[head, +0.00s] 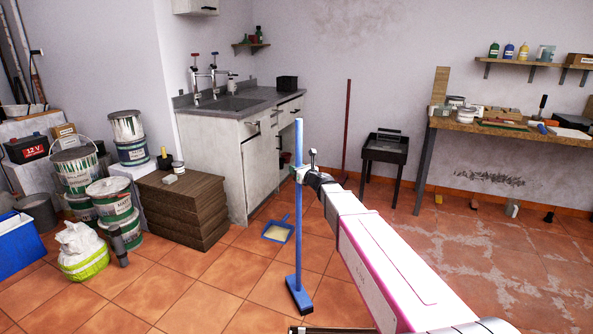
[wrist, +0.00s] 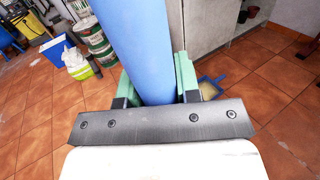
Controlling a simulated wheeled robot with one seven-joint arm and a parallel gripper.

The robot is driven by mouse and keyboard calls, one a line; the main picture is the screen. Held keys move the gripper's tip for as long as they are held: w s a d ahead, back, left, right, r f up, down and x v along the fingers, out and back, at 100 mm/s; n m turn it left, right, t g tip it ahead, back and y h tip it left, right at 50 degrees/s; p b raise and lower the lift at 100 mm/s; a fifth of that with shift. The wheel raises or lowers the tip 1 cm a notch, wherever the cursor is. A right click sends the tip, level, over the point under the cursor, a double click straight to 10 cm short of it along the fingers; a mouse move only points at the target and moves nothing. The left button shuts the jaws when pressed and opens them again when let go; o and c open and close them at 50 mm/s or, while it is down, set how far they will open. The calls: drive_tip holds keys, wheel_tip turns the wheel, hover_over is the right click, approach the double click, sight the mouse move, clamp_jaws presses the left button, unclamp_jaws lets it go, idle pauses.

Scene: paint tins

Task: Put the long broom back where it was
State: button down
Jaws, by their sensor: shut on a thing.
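The broom (head: 298,225) has a long blue handle and a blue head with dark bristles. It stands nearly upright, its head at floor level; I cannot tell whether it touches the tiles. My gripper (head: 300,174) is shut on the upper part of the handle. In the wrist view the blue handle (wrist: 139,45) passes between the green fingers and hides part of the view behind it. The broom's head is out of sight in that view.
A blue dustpan (head: 277,231) lies on the floor left of the broom. The sink cabinet (head: 220,158) is behind. A dark red pole (head: 347,130) leans at the wall beside a black stand (head: 385,150). Brown stacked boards (head: 180,208) and paint tins (head: 112,203) are left. Front floor is clear.

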drive_tip(key=c, duration=0.8)
unclamp_jaws()
drive_tip(key=shift+f, duration=0.1)
drive_tip(key=shift+s, duration=0.1)
drive_tip(key=v, duration=1.1)
drive_tip(key=s+d+f+n+g+h, duration=0.3)
drive_tip(key=s+f+n+g, duration=0.5)
drive_tip(key=s+f+n, duration=0.65)
drive_tip(key=s+d+f+n+g+h, duration=0.2)
drive_tip(key=s+d+n+h, duration=0.1)
drive_tip(key=s+d+n, duration=0.1)
drive_tip(key=s+d+f+n+g+h, duration=0.2)
drive_tip(key=s+d+n, duration=0.2)
drive_tip(key=d+n, duration=0.1)
drive_tip(key=s+d+f+n+g+h, duration=0.1)
drive_tip(key=s+d+f+n+h, duration=0.2)
drive_tip(key=s+d+n, duration=0.1)
drive_tip(key=shift+d+n+g+h, duration=0.3)
drive_tip(key=shift+d+g, duration=0.1)
drive_tip(key=shift+d, duration=0.3)
